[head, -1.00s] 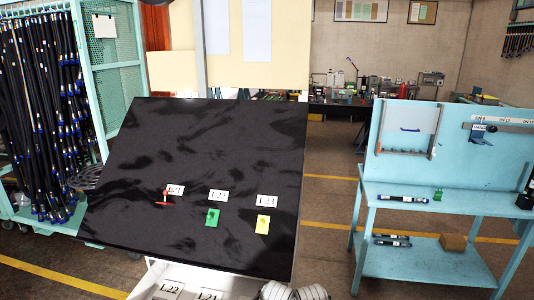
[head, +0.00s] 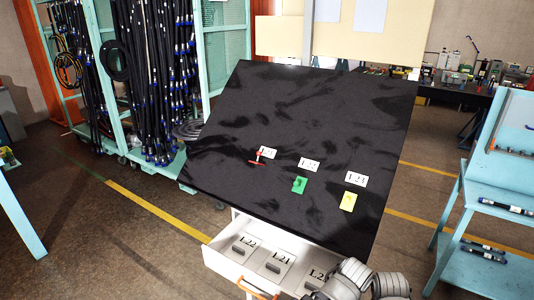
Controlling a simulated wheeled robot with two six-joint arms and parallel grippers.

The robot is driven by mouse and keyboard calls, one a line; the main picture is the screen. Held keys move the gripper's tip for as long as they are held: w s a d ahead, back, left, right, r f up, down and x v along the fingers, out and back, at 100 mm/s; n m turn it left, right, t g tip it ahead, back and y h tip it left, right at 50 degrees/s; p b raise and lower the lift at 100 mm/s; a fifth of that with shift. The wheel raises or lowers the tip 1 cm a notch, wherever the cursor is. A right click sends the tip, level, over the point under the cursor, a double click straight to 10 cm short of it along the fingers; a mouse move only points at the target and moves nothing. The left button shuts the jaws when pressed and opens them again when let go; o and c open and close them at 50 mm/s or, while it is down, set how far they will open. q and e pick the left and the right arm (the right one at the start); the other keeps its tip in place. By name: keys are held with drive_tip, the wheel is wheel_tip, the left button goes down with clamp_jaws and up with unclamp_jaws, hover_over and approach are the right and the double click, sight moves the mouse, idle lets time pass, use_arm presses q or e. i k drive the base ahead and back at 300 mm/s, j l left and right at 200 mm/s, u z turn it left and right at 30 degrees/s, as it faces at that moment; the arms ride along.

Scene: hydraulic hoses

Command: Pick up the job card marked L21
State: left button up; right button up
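The job card marked L21 (head: 276,265) lies in the open white drawer (head: 226,266) below the tilted black board. It is the middle one of three cards, each with a dark grey block on it. The card L22 (head: 244,247) is to its left. A third card (head: 316,284) to its right is partly hidden by grey rounded parts that look like my own arm. Neither of my grippers shows in the head view.
The black board (head: 310,110) carries three small labels with a red item (head: 257,159), a green item (head: 299,185) and a yellow item (head: 348,201). A hose rack (head: 150,90) stands behind left. A blue bench (head: 490,220) is at right. Floor at left is open.

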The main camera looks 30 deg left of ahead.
sight(275, 269)
drive_tip(key=k+l+u, duration=0.25)
drive_tip(key=u, duration=0.2)
drive_tip(key=k+u, duration=0.4)
drive_tip(key=k+l, duration=0.05)
drive_tip(key=k, duration=0.05)
